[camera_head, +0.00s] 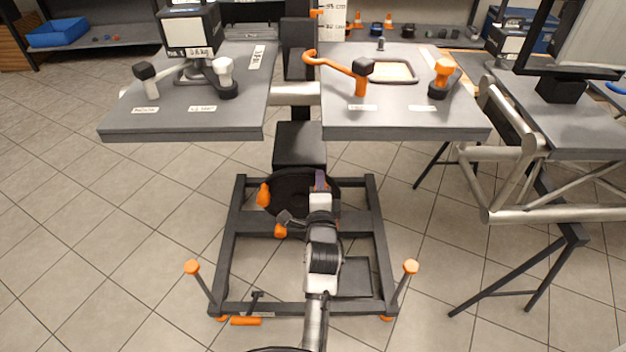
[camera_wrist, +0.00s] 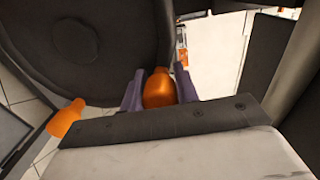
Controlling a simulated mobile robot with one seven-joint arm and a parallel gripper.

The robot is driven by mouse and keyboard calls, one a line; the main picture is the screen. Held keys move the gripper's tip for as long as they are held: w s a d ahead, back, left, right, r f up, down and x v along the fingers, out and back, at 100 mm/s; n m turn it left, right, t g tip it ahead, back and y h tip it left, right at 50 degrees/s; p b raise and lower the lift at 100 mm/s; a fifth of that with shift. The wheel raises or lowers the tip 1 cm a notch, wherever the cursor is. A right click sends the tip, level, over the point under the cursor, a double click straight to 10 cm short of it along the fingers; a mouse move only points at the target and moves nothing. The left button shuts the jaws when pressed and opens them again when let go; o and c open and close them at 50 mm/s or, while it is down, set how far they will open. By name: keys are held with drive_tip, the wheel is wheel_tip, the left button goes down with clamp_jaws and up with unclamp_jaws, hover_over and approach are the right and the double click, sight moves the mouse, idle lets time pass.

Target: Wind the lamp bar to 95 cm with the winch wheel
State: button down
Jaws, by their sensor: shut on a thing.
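The winch wheel (camera_head: 288,183) is a black disc low on the dark floor frame, below the gap between the two grey tabletops. An orange knob (camera_head: 263,194) shows at its left side. In the wrist view the wheel (camera_wrist: 80,45) fills the upper left. My gripper (camera_head: 320,182) is at the wheel's right side. In the wrist view its purple fingers (camera_wrist: 159,90) are shut on an orange knob (camera_wrist: 159,85) at the wheel's rim. Another orange knob (camera_wrist: 66,119) is at the left. I cannot pick out the lamp bar; a marked scale (camera_head: 331,20) stands at the top.
The left tabletop (camera_head: 185,122) and right tabletop (camera_head: 405,122) overhang the wheel area and carry handles and knobs. Orange-topped posts (camera_head: 192,267) (camera_head: 411,267) stand at the frame's near corners. A metal truss (camera_head: 550,213) is at the right. Tiled floor is clear at the left.

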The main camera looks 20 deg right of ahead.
drive_tip(key=shift+s+d+f+m+p, duration=0.15)
drive_tip(key=shift+d+f+m+p, duration=0.05)
drive_tip(key=shift+d+m, duration=0.4)
drive_tip(key=shift+s+d+f+m+p, duration=0.1)
drive_tip(key=shift+d+f+m+p, duration=0.1)
drive_tip(key=shift+d+m, duration=0.35)
drive_tip(key=shift+f, duration=0.1)
drive_tip(key=c, duration=1.3)
unclamp_jaws()
drive_tip(key=shift+o, duration=1.2)
drive_tip(key=shift+w+d+f, duration=0.1)
drive_tip(key=shift+d, duration=0.05)
drive_tip(key=shift+a, duration=0.3)
